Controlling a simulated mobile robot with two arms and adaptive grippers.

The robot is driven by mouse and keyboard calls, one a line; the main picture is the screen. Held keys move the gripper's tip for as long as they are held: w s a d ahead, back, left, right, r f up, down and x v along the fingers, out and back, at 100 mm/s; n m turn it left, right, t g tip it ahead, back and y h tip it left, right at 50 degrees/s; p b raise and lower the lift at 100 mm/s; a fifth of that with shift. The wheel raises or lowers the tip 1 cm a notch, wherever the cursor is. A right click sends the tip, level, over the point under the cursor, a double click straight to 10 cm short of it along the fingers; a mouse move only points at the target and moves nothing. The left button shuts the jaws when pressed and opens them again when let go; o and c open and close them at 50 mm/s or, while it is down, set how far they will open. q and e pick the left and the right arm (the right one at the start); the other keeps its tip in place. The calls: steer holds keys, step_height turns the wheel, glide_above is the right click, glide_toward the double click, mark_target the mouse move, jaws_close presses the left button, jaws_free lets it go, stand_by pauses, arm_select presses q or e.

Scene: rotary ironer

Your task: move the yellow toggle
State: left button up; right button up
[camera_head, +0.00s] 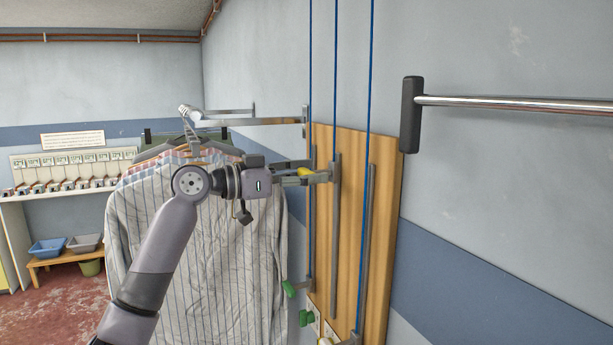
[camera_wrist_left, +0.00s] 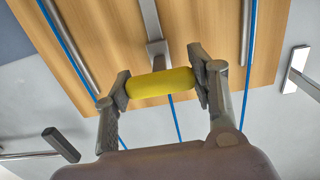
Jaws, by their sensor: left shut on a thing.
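The yellow toggle (camera_head: 305,172) shows as a small patch between the fingers of my left gripper (camera_head: 308,175), in front of the upper part of a wooden board. In the left wrist view the toggle (camera_wrist_left: 148,87) is a yellow cylinder on a grey metal arm. The pads of my left gripper (camera_wrist_left: 167,84) press on its two ends, so the gripper is shut on it. In the head view my gripper body hides part of the toggle's surroundings. My right gripper is in neither view.
The wooden board (camera_head: 385,205) carries metal rails and blue cords. Two green toggles (camera_head: 289,288) (camera_head: 306,318) sit lower down. Striped shirts (camera_head: 130,225) hang behind my left arm. A chrome bar with a black end (camera_head: 411,115) juts out at right.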

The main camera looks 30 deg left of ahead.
arm_select(q)
steer(key=o, duration=1.2)
steer(key=shift+a+r, duration=0.1)
steer(key=shift+r, duration=0.3)
steer(key=o, duration=0.5)
steer(key=shift+f, duration=0.15)
steer(key=shift+f, duration=0.1)
steer(key=shift+s, duration=0.1)
steer(key=shift+s+a, duration=0.25)
steer(key=shift+s, duration=0.05)
steer(key=v, duration=1.1)
